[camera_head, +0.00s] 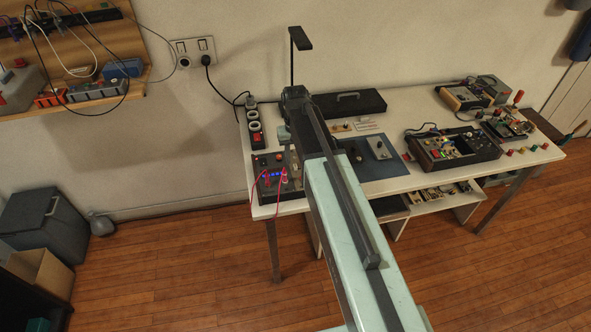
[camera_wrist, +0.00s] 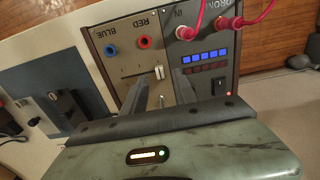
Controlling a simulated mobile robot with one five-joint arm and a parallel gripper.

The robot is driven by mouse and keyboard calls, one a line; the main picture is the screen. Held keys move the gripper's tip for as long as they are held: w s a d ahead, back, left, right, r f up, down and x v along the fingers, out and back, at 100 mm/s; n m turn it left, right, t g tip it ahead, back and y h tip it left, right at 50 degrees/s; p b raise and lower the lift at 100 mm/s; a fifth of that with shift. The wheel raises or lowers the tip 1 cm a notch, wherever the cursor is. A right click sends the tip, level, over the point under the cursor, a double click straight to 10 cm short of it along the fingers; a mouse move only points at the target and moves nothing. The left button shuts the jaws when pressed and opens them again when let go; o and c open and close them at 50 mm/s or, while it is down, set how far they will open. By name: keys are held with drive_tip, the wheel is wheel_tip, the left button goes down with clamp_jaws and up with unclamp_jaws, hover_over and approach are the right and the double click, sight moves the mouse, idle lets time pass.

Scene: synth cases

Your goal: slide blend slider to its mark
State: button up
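In the wrist view a tan panel (camera_wrist: 122,62) carries a blue jack labelled BLUE (camera_wrist: 110,49) and a red jack labelled RED (camera_wrist: 144,42). A small white slider knob (camera_wrist: 159,72) stands on this panel, at the side by the grey panel. My gripper (camera_wrist: 161,80) is open, its two dark fingers apart, with the white knob showing between the tips. I cannot tell whether either finger touches it. The slider's mark cannot be made out. In the head view my arm and gripper partly hide the device (camera_head: 268,190) and the knob.
The neighbouring grey panel (camera_wrist: 206,42) has blue lit buttons and plugged red cables (camera_wrist: 255,18) close by. In the head view a blue mat (camera_head: 375,170) with small control boxes lies right of my arm. A black instrument (camera_head: 452,149) stands farther right.

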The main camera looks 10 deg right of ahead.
sight(295, 166)
wheel_tip(295, 166, down, 4)
drive_tip(key=shift+r+b, duration=0.1)
drive_tip(key=shift+b, duration=1.1)
drive_tip(key=shift+r, duration=0.15)
clamp_jaws()
